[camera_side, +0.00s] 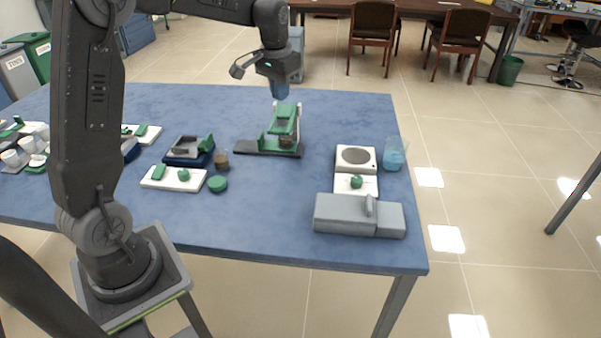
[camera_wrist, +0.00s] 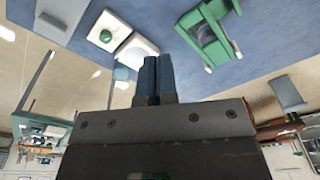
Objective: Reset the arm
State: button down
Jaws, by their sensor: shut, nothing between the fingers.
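My gripper (camera_side: 279,90) is above the blue table (camera_side: 300,210), near its far edge. Its blue fingers are together and hold nothing; they also show in the wrist view (camera_wrist: 156,72). In the side view the fingertips appear just above a green and dark stand (camera_side: 284,125). I cannot tell from this view whether they touch it. In the wrist view the green stand (camera_wrist: 207,35) lies to the right of the fingers, apart from them.
A white hotplate-like device (camera_side: 356,158), a blue beaker (camera_side: 392,154) and a grey box (camera_side: 345,213) stand at the right. A dark blue device (camera_side: 190,150), a white tray (camera_side: 160,184) and a green disc (camera_side: 217,184) lie left of the stand. The front middle is clear.

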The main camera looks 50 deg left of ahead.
jog(key=s+d+r+m+t, duration=0.1)
jog(key=s+d+t, duration=0.1)
jog(key=s+d, duration=0.6)
jog(key=s+d+r+m+t, duration=0.1)
jog(key=s+d+r+t, duration=0.1)
jog(key=s+d, duration=0.7)
jog(key=s, duration=0.6)
jog(key=shift+s, duration=0.35)
